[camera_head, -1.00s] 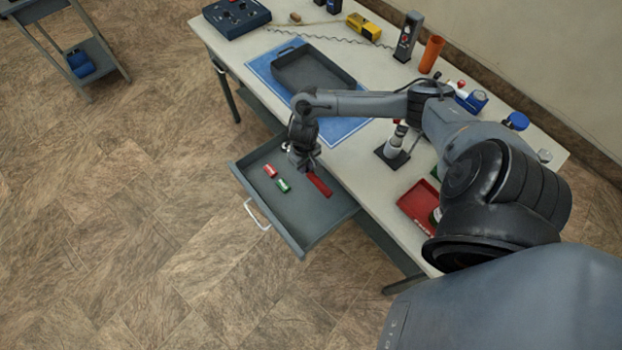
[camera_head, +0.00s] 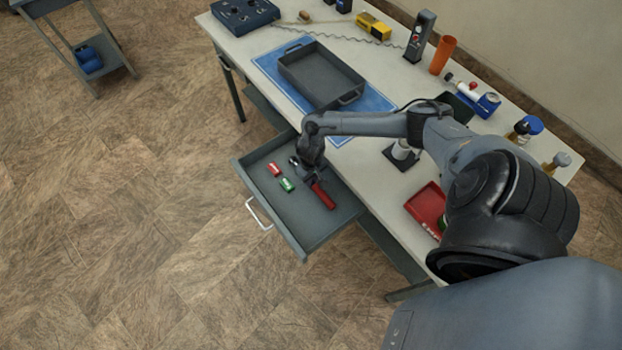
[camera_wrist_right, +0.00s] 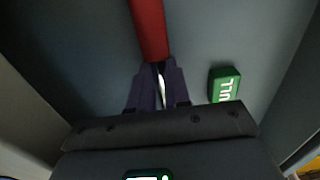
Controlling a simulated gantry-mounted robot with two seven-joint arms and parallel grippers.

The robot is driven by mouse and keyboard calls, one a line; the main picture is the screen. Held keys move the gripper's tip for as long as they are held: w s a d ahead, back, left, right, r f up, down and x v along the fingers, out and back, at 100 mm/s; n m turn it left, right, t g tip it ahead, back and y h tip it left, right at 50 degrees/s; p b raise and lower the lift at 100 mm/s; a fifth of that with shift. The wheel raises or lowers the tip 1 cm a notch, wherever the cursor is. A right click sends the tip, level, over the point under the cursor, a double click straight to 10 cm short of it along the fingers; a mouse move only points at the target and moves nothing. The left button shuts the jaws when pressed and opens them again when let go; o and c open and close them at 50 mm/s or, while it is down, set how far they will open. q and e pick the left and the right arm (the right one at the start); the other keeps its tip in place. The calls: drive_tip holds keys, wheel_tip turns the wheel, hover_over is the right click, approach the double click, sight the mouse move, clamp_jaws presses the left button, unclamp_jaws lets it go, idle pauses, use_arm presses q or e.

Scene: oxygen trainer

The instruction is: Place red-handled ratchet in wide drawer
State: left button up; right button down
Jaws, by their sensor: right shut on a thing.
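The red-handled ratchet (camera_head: 322,195) is in the open wide drawer (camera_head: 316,240), its red handle pointing toward the drawer's front right. My right gripper (camera_head: 309,178) reaches down into the drawer and is shut on the ratchet near the end of the handle. In the right wrist view the red handle (camera_wrist_right: 149,28) runs up from between the fingertips (camera_wrist_right: 158,88), close over the drawer floor. I cannot tell whether the ratchet touches the floor. The ratchet's head is mostly hidden by the gripper. My left gripper is not in view.
A red can-like item (camera_head: 274,169) and a green one (camera_head: 287,185) lie in the drawer left of the gripper. The green one also shows in the right wrist view (camera_wrist_right: 224,84). A dark tray (camera_head: 322,75) on a blue mat and a red bin (camera_head: 425,207) stand on the table.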

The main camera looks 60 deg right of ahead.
drive_tip(key=shift+w, duration=0.1)
drive_tip(key=c, duration=1.1)
unclamp_jaws()
wheel_tip(320, 180, up, 12)
drive_tip(key=p, duration=0.4)
drive_tip(key=shift+r, duration=0.1)
